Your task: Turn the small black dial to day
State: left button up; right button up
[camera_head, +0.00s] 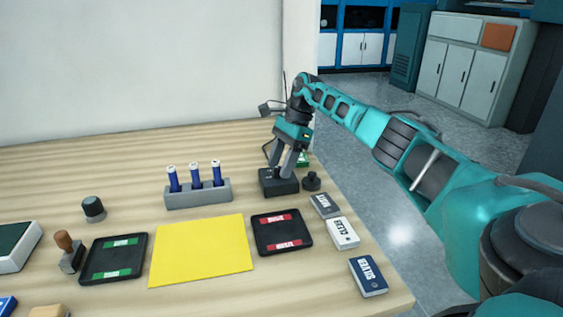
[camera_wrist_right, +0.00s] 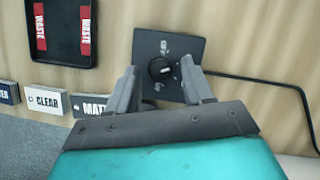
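The small black dial (camera_wrist_right: 160,69) sits on a square black box in the right wrist view, with small pale markings around it. The markings are too small to read. In the head view the black box (camera_head: 279,187) is at the far right of the table, under my right gripper (camera_head: 279,170). In the right wrist view my right gripper (camera_wrist_right: 160,75) is open. Its two fingers stand apart, one on each side of the dial, with gaps between them and the dial. In the head view the fingers hide the dial. My left gripper is not in view.
A small black knob (camera_head: 312,181) stands right of the box. Label boxes, such as CLEAR (camera_head: 343,233), lie nearer. A black WASTE tray (camera_head: 282,245), yellow sheet (camera_head: 201,250) and grey rack (camera_head: 197,197) with blue tubes are nearby. A black cable (camera_wrist_right: 270,79) leaves the box.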

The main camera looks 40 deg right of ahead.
jog(key=shift+r, duration=0.1)
jog(key=p+v, duration=0.1)
jog(key=v, duration=1.1)
jog(key=shift+d+r, duration=0.2)
jog(key=shift+r, duration=0.15)
jog(key=shift+s, duration=0.1)
